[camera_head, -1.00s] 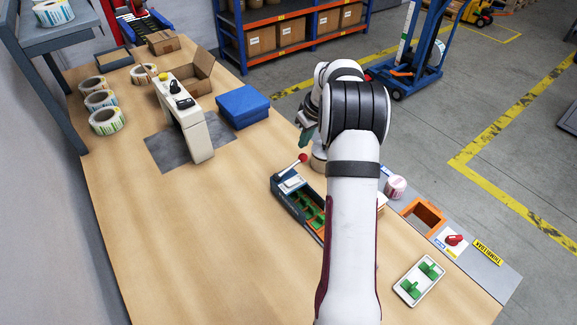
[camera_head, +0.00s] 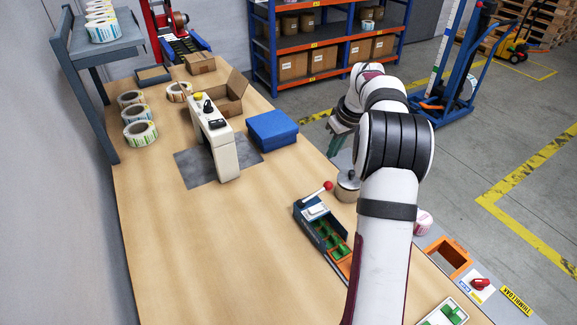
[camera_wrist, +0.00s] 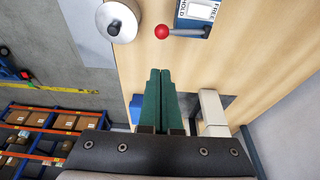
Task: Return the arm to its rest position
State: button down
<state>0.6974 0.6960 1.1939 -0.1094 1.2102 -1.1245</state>
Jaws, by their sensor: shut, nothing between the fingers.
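My gripper (camera_wrist: 160,75) shows in the wrist view with its two green fingers together and nothing between them. In the head view my gripper (camera_head: 337,142) is partly hidden behind my arm, past the right edge of the wooden table (camera_head: 220,260). In the wrist view the fingertips point toward a lever with a red ball knob (camera_wrist: 162,32) and a round metal-topped spindle (camera_wrist: 116,20), apart from both.
The dark machine with green parts (camera_head: 325,235) stands beside my arm. A white arch-shaped device (camera_head: 217,145), a blue box (camera_head: 272,129) and label rolls (camera_head: 140,133) stand farther back. An orange-framed opening (camera_head: 448,258) lies at right. The table's front left is clear.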

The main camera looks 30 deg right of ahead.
jog(key=s+a+r+m+g, duration=0.15)
jog(key=s+a, duration=0.25)
jog(key=a, duration=0.4)
jog(key=s+a+r+y, duration=0.1)
jog(key=s+a+r, duration=0.2)
jog(key=a, duration=0.5)
jog(key=s+a+r+m, duration=0.15)
jog(key=s+a, duration=0.25)
jog(key=a, duration=0.4)
jog(key=s+a+f+m+g, duration=0.1)
jog(key=s+a, duration=0.4)
jog(key=s, duration=0.5)
jog(key=s+a+f+m+g, duration=0.1)
jog(key=s+a+f, duration=0.2)
jog(key=s+a, duration=0.3)
jog(key=s, duration=0.4)
jog(key=shift+s+m+y, duration=0.25)
jog(key=shift+m+y, duration=0.05)
jog(key=shift+y, duration=0.1)
